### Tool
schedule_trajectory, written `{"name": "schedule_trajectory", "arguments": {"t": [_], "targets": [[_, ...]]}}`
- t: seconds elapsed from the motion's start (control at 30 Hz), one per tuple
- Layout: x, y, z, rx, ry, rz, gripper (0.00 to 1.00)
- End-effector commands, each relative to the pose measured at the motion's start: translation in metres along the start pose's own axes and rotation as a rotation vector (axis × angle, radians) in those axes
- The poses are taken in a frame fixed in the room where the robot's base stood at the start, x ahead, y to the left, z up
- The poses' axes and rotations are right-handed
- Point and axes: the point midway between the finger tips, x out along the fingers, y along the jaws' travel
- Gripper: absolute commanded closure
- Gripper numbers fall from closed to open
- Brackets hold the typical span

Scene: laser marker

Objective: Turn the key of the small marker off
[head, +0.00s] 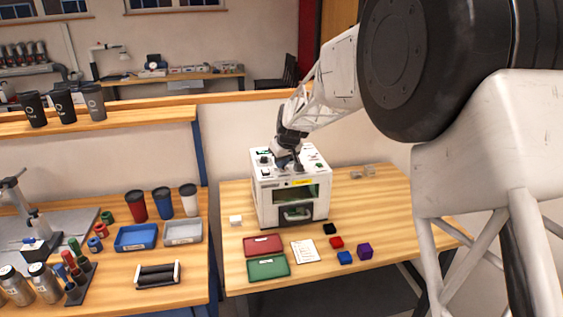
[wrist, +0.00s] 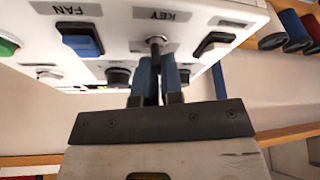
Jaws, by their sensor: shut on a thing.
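The small marker (head: 262,207) is a white box with a dark window and a handled front door, standing on a wooden table. Its top panel carries switches and knobs. In the wrist view the key (wrist: 157,42) sits in its switch below the label "KEY". My gripper (wrist: 160,66) is at the panel with its two blue-grey fingers closed around the key. The fingers hide the key's lower part, so its exact turn is hard to tell. In the head view my gripper (head: 287,154) reaches the marker's top from behind right.
A blue rocker switch (wrist: 82,40) marked "FAN" is left of the key, and a dark switch (wrist: 213,43) is right of it. A red tray (head: 263,245), a green tray (head: 268,267) and several small cubes lie before the marker.

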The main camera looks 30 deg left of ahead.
Motion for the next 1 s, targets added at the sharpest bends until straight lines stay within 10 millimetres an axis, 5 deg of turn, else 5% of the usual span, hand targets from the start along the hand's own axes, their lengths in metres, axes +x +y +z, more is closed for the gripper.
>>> {"name": "schedule_trajectory", "arguments": {"t": [0.5,1.0], "targets": [[-0.0007,-0.0016,0.0000,-0.317,0.000,-0.131,1.00],[-0.0010,-0.0022,0.0003,-0.407,0.000,-0.168,1.00]]}}
